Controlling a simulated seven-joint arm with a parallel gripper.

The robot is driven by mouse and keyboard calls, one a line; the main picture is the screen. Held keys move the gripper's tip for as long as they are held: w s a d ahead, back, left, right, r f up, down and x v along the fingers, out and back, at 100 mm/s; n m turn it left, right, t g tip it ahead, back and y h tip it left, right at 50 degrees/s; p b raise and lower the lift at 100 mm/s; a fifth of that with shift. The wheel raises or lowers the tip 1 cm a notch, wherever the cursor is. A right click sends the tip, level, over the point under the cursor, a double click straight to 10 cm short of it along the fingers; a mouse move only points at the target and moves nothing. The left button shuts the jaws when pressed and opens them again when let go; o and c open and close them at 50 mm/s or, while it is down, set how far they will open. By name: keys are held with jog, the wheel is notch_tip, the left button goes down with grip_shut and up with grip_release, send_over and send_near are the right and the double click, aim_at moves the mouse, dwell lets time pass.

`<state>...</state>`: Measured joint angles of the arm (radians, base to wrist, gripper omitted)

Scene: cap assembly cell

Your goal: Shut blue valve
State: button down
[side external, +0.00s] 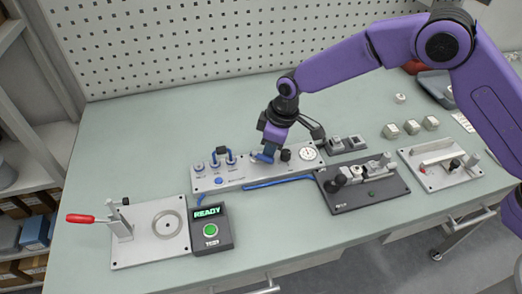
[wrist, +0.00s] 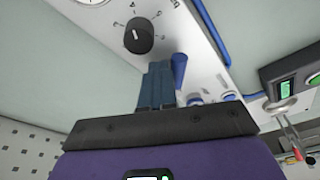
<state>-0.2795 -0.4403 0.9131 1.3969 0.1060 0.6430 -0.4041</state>
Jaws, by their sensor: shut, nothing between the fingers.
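The blue valve's handle (wrist: 180,68) shows in the wrist view, standing out from the white panel just right of my fingers. In the side external view it is hard to separate from my blue fingertips. My gripper (wrist: 158,72) is shut and empty, with its fingertips beside the handle; I cannot tell whether they touch it. In the side external view my gripper (side external: 266,154) points down at the middle of the white panel (side external: 236,184). The valve's base is partly hidden behind my fingers.
A black knob (side external: 286,155) and a round gauge (side external: 308,152) sit right of my gripper on the panel. Blue fittings (side external: 215,160) stand to the left. A "READY" box (side external: 211,229), a clamp fixture (side external: 150,232) and a dark fixture plate (side external: 364,190) stand around it.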

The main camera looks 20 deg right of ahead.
aim_at(265, 167)
jog(key=shift+s, duration=0.25)
jog(key=shift+s+a, duration=0.25)
jog(key=shift+s, duration=0.15)
jog(key=shift+s+a, duration=0.1)
jog(key=shift+s, duration=0.05)
dwell(0.4)
jog(key=shift+s+a, duration=0.15)
jog(key=shift+s, duration=0.15)
jog(key=shift+s+a, duration=0.15)
jog(key=shift+s, duration=0.2)
jog(key=shift+a+r, duration=0.1)
jog(key=shift+r, duration=1.1)
jog(key=v, duration=0.4)
jog(key=shift+w+a+r, duration=0.2)
jog(key=shift+r, duration=0.2)
